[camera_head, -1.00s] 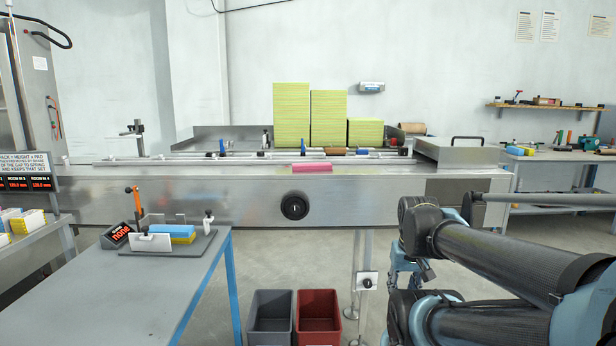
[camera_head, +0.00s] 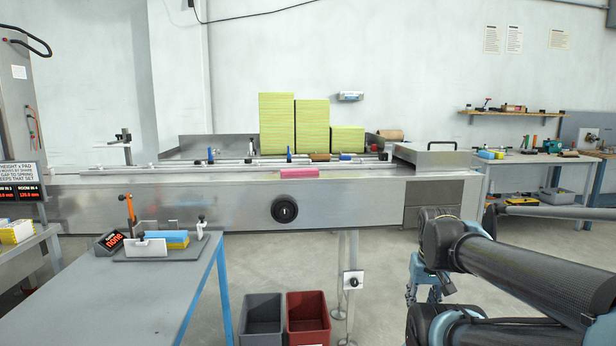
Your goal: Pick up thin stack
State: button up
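Three yellow-green striped stacks stand side by side at the back of the steel conveyor machine (camera_head: 160,205): a tall one (camera_head: 277,123), a middle one (camera_head: 312,127), and a short one (camera_head: 347,140) on the right, the thinnest of the three. A small blue and yellow stack (camera_head: 172,239) lies in a fixture on the grey table. I cannot tell which of these the task means. My gripper (camera_head: 424,284) shows only in part at the lower right, beyond my dark arm links. It is well apart from the stacks, and its fingers are too small to read.
A pink block (camera_head: 298,173) lies on the machine's front edge. A grey bin (camera_head: 262,318) and a red bin (camera_head: 308,316) stand on the floor between the grey table (camera_head: 130,293) and my arm. A tool bench (camera_head: 540,158) stands at the right.

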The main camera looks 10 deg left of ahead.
aim_at(306, 172)
jog(key=i, duration=1)
